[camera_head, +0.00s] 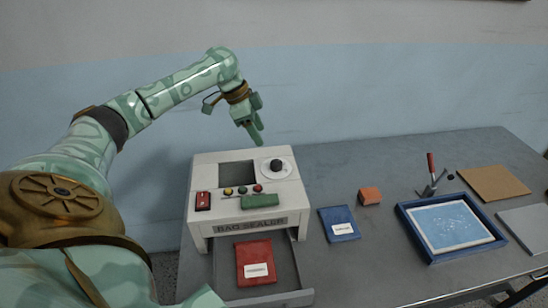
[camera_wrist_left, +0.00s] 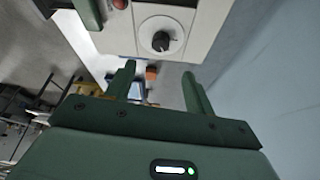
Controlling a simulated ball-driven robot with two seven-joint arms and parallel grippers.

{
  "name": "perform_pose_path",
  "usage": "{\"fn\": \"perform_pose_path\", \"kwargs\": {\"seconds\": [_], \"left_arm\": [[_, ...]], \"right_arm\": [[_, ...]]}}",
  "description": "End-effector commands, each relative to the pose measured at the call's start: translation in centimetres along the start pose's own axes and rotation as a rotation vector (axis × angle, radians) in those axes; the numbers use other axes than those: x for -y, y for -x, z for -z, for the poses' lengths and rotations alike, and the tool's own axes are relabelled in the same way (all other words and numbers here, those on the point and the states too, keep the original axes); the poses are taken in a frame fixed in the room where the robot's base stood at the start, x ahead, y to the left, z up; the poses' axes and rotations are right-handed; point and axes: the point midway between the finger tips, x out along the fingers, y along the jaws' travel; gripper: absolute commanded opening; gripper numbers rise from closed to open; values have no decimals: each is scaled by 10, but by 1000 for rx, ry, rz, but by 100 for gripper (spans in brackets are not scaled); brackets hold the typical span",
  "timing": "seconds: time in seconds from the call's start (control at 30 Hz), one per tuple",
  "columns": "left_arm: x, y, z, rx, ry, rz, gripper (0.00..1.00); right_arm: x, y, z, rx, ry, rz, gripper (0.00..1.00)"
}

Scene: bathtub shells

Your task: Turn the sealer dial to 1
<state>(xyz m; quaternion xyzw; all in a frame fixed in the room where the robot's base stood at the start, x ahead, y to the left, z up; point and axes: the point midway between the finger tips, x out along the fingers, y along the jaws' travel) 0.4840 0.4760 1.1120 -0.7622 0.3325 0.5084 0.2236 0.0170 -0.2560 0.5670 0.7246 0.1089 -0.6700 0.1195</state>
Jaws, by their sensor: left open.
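The bag sealer (camera_head: 245,215) is a cream box at the left end of the grey table. Its dial (camera_head: 276,166), a black knob on a white disc, sits at the top right of its panel. The dial (camera_wrist_left: 160,41) also shows in the left wrist view, just beyond my fingertips. The dial's numbers are too small to read. My left gripper (camera_head: 256,134) is above and behind the sealer, apart from the dial. In the left wrist view my left gripper (camera_wrist_left: 159,72) is open, with nothing between its green fingers. My right gripper is not in view.
The panel has a red switch (camera_head: 203,201), small coloured buttons and a green block (camera_head: 261,202). A red packet (camera_head: 254,261) lies in the tray below. A blue packet (camera_head: 339,223), an orange block (camera_head: 369,196) and a blue-framed tray (camera_head: 411,243) lie to the right.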

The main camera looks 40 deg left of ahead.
Motion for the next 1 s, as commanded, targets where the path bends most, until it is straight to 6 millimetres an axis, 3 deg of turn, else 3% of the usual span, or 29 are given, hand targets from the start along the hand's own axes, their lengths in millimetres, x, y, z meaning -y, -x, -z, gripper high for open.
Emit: {"fn": "perform_pose_path", "kwargs": {"seconds": [0.03, 0.1, 0.4, 0.6, 0.87, 0.9, 1.0], "left_arm": [[-1, -19, -2, 1, 1, -5, 54], [-1, -38, -2, 2, 1, -5, 54], [0, -100, -1, 1, 1, -2, 54], [0, -116, -1, 1, 0, 0, 54], [0, -117, 0, 1, -1, 1, 54], [0, -117, 0, 1, -1, 1, 51], [0, -117, 0, 1, -1, 1, 23]], "right_arm": [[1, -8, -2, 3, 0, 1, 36], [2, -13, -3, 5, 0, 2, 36], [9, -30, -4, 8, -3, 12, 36], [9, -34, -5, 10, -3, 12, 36], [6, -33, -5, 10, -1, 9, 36], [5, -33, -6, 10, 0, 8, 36], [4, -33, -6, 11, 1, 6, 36]]}}
